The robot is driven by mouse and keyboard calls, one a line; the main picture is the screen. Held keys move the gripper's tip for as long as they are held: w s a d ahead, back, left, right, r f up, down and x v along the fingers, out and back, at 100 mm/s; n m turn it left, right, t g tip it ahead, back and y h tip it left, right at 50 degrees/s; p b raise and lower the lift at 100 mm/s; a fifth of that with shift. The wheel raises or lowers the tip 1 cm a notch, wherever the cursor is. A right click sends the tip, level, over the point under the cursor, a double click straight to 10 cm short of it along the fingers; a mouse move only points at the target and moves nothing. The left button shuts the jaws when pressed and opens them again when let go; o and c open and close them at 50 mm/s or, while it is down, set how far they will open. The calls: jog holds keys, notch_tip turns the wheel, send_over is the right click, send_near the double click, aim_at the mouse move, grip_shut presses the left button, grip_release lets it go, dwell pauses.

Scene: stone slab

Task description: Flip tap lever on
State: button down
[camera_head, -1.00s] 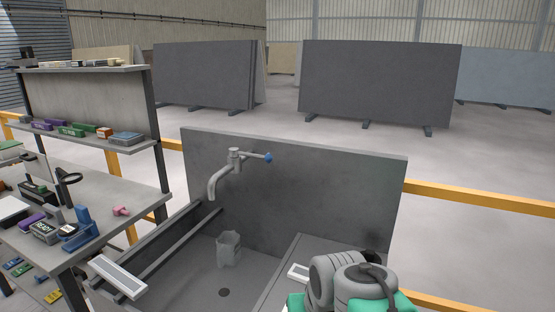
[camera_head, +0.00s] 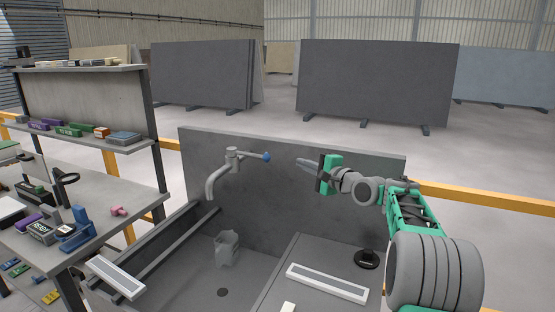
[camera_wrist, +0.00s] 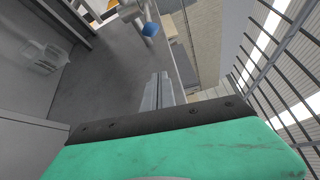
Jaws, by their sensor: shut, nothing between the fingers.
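The grey tap (camera_head: 217,178) is fixed to the dark back panel of the sink, its spout curving down. Its lever points right and ends in a blue tip (camera_head: 266,157). My gripper (camera_head: 299,162) is shut and empty, a little to the right of the blue tip, pointing left toward it with a gap between. In the wrist view the shut fingers (camera_wrist: 157,82) show in the middle, with the blue tip (camera_wrist: 151,29) beyond them near the top.
A clear jug (camera_head: 227,249) stands in the sink near the drain (camera_head: 222,292). The dark back panel (camera_head: 300,200) rises behind. A white-framed strip (camera_head: 327,283) lies on the right ledge. A workbench (camera_head: 112,185) with tools stands at left. The space above the sink is free.

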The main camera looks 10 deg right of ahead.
jog(key=w+a+p, duration=0.3)
jog(key=w+a, duration=0.3)
jog(key=a, duration=0.1)
jog(key=shift+p, duration=0.4)
jog(key=shift+a, duration=0.2)
